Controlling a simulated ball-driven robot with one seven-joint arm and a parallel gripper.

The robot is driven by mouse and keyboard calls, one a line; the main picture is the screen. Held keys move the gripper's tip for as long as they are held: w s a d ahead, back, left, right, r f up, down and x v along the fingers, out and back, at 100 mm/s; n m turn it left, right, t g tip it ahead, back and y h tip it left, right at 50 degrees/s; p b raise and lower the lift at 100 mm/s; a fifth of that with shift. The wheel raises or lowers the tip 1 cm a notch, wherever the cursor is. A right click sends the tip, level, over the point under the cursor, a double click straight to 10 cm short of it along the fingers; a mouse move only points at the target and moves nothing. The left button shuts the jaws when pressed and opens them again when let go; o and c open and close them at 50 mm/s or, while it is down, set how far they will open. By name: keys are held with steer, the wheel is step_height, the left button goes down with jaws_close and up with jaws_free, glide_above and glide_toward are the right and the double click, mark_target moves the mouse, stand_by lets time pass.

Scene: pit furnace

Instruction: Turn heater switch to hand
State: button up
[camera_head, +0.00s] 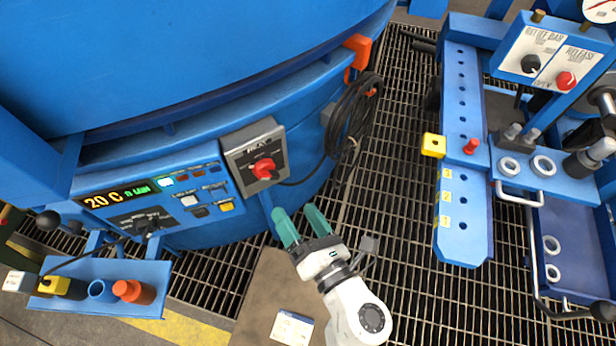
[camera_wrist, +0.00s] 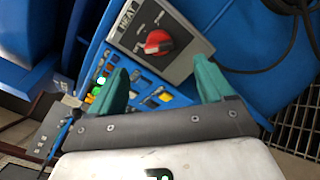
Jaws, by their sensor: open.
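The heater switch is a red rotary knob (camera_head: 264,168) on a grey box labelled HEAT (camera_head: 257,150), fixed to the front of the blue furnace. In the wrist view the red knob (camera_wrist: 158,42) sits near the top middle on its grey plate (camera_wrist: 178,62), ahead of the fingers. The marks around the knob are too small to read. My gripper (camera_head: 301,224) has green fingers, spread apart and empty, below and to the right of the box. In the wrist view my gripper (camera_wrist: 160,82) has its fingertips short of the knob, not touching it.
Left of the box is a control panel (camera_head: 170,200) with a display and several buttons. A black coiled cable (camera_head: 352,125) hangs to the right. A blue press bench (camera_head: 462,150) stands further right. Open floor grating (camera_head: 395,190) lies between.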

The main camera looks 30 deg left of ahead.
mark_target(272, 177)
steer(key=b+x, duration=0.2)
steer(key=x, duration=0.8)
steer(key=shift+a, duration=0.45)
steer(key=c, duration=1)
steer(key=shift+o, duration=0.2)
